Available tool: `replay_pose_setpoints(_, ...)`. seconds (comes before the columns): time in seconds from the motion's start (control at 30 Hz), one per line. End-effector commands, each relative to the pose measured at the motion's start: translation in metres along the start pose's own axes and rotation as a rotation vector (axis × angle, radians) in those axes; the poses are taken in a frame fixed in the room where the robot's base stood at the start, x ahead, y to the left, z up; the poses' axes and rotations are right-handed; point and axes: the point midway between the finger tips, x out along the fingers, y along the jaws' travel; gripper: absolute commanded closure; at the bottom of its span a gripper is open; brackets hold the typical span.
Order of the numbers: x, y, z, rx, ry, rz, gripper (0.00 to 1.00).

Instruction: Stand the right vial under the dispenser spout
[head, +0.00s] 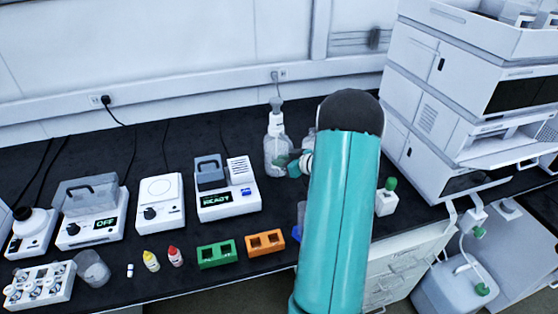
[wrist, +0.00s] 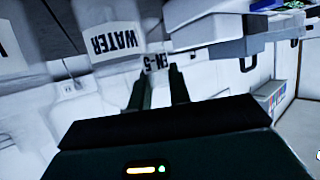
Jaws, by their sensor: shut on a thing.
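My gripper (head: 284,160) is beside the dispenser bottle (head: 277,150), which has a white pump top and stands at the back of the black bench. The wrist view is upside down; my gripper's two dark fingers (wrist: 160,74) are close together there. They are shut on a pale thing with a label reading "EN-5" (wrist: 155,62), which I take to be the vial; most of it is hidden. Behind it is a clear bottle with an inverted "WATER" label (wrist: 116,43). The head view does not show the vial, and the spout's position over it cannot be told.
The green rack (head: 217,254) and orange rack (head: 265,244) stand at the bench front. A READY device (head: 227,202) is left of my gripper. A green-capped bottle (head: 387,201) and the instrument stack (head: 470,100) are to the right. My arm hides part of the bench.

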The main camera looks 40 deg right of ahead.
Motion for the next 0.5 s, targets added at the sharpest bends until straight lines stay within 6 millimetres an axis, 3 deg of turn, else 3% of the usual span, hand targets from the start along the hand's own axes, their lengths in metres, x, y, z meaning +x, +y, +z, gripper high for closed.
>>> replay_pose_setpoints(0.5, 0.02, 0.0, 0.048, 0.001, -0.001, -0.003, 1.0)
